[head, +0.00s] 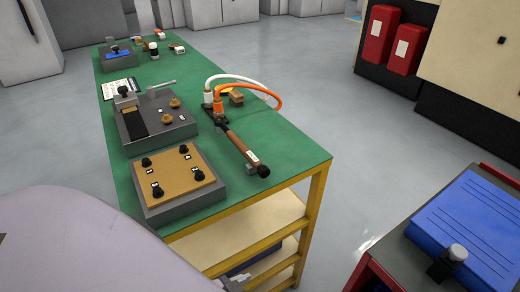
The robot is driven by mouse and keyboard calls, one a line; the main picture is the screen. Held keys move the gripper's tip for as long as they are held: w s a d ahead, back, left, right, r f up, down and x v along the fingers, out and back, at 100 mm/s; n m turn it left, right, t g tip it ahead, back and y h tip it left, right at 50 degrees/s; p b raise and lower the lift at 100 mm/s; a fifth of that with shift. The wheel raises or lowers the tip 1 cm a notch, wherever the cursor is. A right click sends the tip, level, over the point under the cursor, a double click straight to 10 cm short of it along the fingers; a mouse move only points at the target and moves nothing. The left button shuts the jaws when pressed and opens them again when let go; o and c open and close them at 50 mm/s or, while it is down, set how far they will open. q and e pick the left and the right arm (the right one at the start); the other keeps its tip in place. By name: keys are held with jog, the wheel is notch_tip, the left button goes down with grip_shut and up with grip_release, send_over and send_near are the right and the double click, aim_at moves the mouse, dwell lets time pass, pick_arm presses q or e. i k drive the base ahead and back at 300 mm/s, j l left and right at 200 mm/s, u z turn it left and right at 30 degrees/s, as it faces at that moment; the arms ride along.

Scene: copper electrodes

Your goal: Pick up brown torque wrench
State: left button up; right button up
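The brown torque wrench (237,142) lies on the green tabletop (290,150) of a yellow-framed workbench. Its brown shaft runs diagonally towards the near right edge and has a white label and a black end knob. Its far, dark end lies beside the orange and white cable ends. Whether it touches them is not clear. A small grey block sits by the black knob.
Orange cable (275,92) and white cable (238,77) loop over the bench behind the wrench. A grey fixture (137,138) and a tan plate with black knobs (178,172) stand left of it. A red cart with a blue case (470,225) is at right.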

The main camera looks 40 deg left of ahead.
aim_at(221, 128)
jog(key=u, duration=1.25)
